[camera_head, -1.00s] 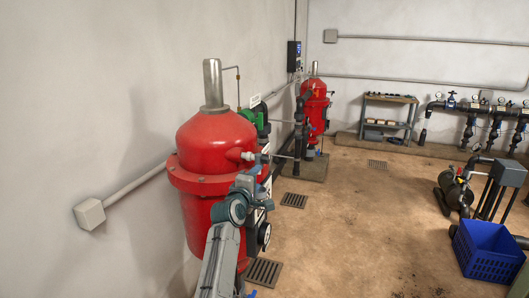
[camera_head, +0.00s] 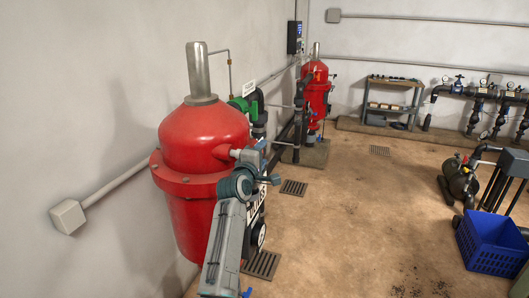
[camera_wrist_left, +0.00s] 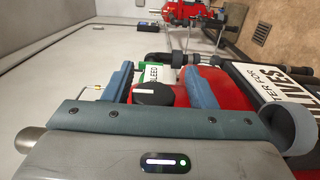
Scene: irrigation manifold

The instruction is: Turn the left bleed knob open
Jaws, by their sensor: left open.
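The black bleed knob (camera_wrist_left: 153,93) with a white pointer line shows in the left wrist view, beside a white label (camera_wrist_left: 158,73) reading BLEED. The pointer line lies roughly across the picture. My left gripper (camera_wrist_left: 160,70) is open, with one blue-grey finger on each side of the knob; I cannot tell whether either touches it. In the head view my left gripper (camera_head: 262,158) is at the right side of the near red tank (camera_head: 205,135), and the knob is hidden there. My right gripper is not in view.
A second red tank (camera_head: 316,90) stands farther back. A sign (camera_wrist_left: 272,90) is close to the right of my left gripper. A blue crate (camera_head: 493,243) and a pump (camera_head: 461,183) stand at the right. The floor between is mostly clear.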

